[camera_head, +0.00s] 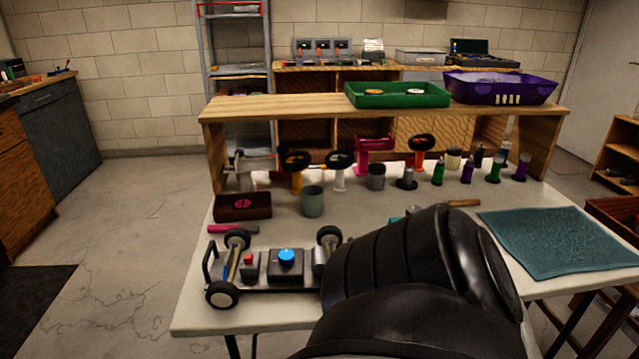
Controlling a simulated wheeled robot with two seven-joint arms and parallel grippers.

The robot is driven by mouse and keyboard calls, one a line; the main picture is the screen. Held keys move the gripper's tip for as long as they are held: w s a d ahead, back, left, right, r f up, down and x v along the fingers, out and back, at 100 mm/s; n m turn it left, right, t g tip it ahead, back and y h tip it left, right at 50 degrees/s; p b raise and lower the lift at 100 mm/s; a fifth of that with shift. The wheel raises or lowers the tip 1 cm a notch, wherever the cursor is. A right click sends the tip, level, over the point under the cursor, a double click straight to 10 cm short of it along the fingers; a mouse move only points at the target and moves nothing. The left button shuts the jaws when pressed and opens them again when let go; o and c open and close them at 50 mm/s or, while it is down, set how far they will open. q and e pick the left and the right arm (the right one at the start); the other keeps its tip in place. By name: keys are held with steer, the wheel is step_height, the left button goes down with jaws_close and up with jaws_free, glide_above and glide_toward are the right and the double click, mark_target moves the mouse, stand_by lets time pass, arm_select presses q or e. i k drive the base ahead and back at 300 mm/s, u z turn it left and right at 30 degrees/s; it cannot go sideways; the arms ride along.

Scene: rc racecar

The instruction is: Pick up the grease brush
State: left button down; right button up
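I cannot clearly make out the grease brush. A small light-brown wooden handle (464,203) shows on the white table (200,310), just behind my black arm, and may be part of it. The rest of that item is hidden or too small to tell. A small teal piece (397,219) shows left of it, partly covered by my arm. A pink-handled item (233,229) lies behind the car at the left. My large black arm link fills the bottom centre and hides part of the table. Neither gripper shows.
A car chassis (286,272) stands at the table's front left. Behind it are a dark red tray (242,213) and a grey-green cup (312,202). Several bottles and stands line the back under a wooden shelf (300,108). A teal mat (560,241) covers the right side.

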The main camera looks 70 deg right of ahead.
mark_target(454, 204)
steer(key=u, duration=0.55)
steer(key=k, duration=2.45)
steer(key=z, duration=0.2)
